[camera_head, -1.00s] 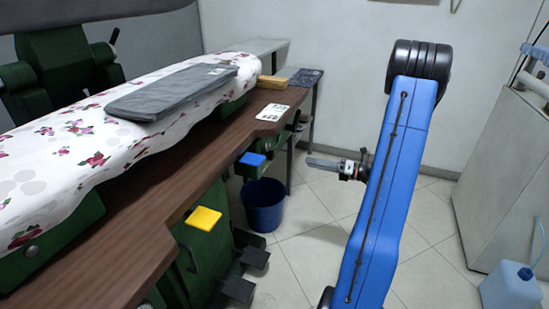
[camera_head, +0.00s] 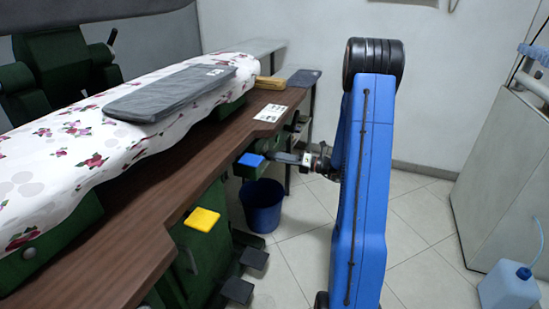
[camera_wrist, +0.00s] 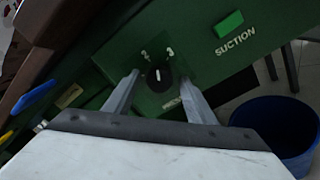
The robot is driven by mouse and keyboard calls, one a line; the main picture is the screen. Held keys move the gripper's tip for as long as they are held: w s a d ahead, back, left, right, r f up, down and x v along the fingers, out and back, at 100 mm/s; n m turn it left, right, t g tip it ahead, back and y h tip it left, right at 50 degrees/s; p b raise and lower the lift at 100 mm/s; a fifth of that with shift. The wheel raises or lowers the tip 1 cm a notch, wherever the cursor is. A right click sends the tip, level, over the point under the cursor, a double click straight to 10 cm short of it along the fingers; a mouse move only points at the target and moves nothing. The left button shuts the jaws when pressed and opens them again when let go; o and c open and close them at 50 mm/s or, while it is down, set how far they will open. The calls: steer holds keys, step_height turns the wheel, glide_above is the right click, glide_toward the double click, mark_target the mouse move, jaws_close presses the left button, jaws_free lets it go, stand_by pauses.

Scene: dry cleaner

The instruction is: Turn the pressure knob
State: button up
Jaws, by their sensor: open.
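The pressure knob looks to be the round black dial (camera_wrist: 158,76) with a white pointer mark, set on the green machine panel (camera_wrist: 190,38) in the wrist view. Small white numerals stand around it, and the label under it is too blurred to read. My gripper (camera_wrist: 157,92) is open, with one finger on each side of the knob in that view. I cannot tell whether the fingers touch it. In the head view my gripper (camera_head: 285,157) is beside the blue pedal-like plate, under the table edge, and the knob is hidden.
A green button (camera_wrist: 229,23) labelled SUCTION is right of the knob. A blue plate (camera_head: 251,159) and a yellow plate (camera_head: 202,219) stick out below the wooden table edge (camera_head: 150,215). A blue bucket (camera_head: 262,205) stands on the floor.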

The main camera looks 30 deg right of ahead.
steer(key=shift+w+a, duration=0.4)
steer(key=shift+w, duration=0.05)
steer(key=c, duration=1)
steer(key=shift+c, duration=0.2)
steer(key=shift+n, duration=0.4)
steer(key=shift+s+n+h, duration=0.1)
steer(key=shift+n+h, duration=0.4)
steer(key=shift+n, duration=7.7)
steer(key=shift+a, duration=0.1)
